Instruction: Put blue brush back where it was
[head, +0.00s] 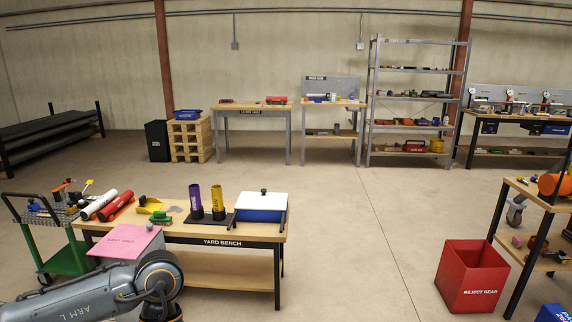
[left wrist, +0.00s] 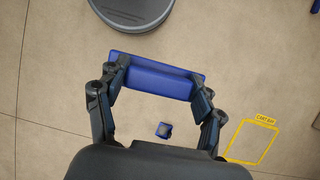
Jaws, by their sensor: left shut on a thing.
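My left gripper (left wrist: 160,76) is shut on a long blue block-shaped thing, which appears to be the blue brush (left wrist: 153,83). It lies crosswise between the fingers in the left wrist view, above bare concrete floor. No bristles can be made out. In the head view only my left arm shows at the lower left, in front of the yard bench (head: 222,243); its gripper and the brush are out of sight there. My right gripper is in neither view. Where the brush was before cannot be told from these frames.
A red reject bin (head: 471,277) stands right. A small blue object (left wrist: 164,130) and a yellow floor outline (left wrist: 251,143) show below. Mid-floor is clear.

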